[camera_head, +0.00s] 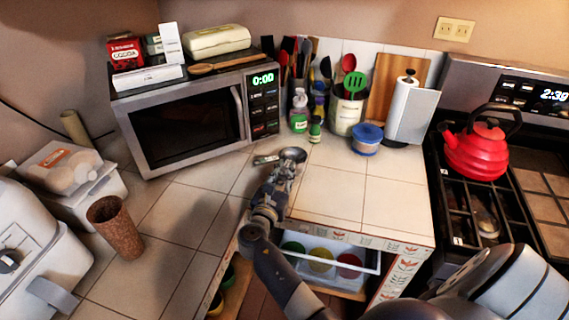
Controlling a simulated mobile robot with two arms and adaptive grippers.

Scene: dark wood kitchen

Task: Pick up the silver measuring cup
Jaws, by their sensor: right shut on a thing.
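The silver measuring cup (294,154) is on or just above the tiled counter, in front of the utensil containers. Its bowl is to the right and its handle points left. My right gripper (279,171) reaches up from the bottom of the view and is shut on the cup. The fingers and arm cover part of the cup, and I cannot tell whether it still touches the counter. My left gripper is not in view.
A microwave (188,122) stands at the left. A blue-lidded tub (367,138) and a paper towel roll (408,110) stand at the back right. An open drawer (335,250) juts out below the counter. A red kettle (476,152) is on the stove. A brown tumbler (117,228) stands front left.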

